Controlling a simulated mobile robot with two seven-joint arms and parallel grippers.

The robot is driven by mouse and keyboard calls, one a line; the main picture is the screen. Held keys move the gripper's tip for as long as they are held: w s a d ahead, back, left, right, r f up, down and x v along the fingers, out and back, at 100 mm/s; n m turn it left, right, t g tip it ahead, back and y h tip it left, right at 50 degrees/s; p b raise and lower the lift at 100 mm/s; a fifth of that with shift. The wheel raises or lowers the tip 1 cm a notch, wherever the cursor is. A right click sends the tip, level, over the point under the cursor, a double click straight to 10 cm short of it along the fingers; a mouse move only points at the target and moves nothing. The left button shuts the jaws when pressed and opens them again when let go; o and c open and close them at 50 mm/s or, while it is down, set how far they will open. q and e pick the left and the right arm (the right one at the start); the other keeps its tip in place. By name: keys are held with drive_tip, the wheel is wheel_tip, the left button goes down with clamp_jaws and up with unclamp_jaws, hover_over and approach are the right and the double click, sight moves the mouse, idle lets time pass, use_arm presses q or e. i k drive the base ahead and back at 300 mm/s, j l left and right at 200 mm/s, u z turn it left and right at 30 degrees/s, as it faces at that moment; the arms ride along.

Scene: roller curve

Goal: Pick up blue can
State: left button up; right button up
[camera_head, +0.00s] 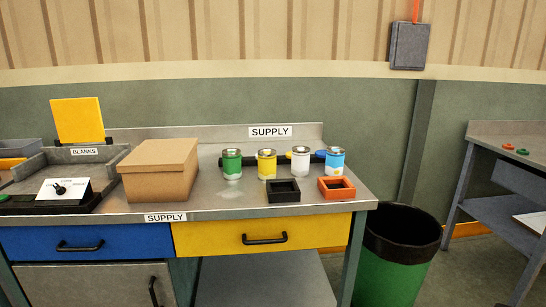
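The blue can (335,161) stands upright on the metal supply bench (215,203), at the right end of a row of cans. It has a blue label with a white and yellowish lower part and a silver top. An orange-red open box (336,188) sits just in front of it. A white can (300,160) stands to its left. Neither of my grippers shows in the head view.
A yellow can (266,164) and a green can (232,164) stand farther left. A black open box (284,190) sits in front. A cardboard box (160,170) is at the left. A green bin (392,262) stands right of the bench. Another table (500,135) is far right.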

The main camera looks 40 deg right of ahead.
sight(336, 155)
drive_tip(key=l+u, duration=0.15)
drive_tip(key=l, duration=0.3)
drive_tip(key=l+u, duration=0.2)
drive_tip(key=l, duration=0.25)
drive_tip(key=k+l+u, duration=0.15)
drive_tip(key=l, duration=0.3)
drive_tip(key=l+u, duration=0.2)
drive_tip(key=l, duration=0.25)
drive_tip(key=k+l+u, duration=0.15)
drive_tip(key=l, duration=0.25)
drive_tip(key=k+l+u, duration=0.2)
drive_tip(key=l, duration=0.2)
drive_tip(key=i, duration=0.1)
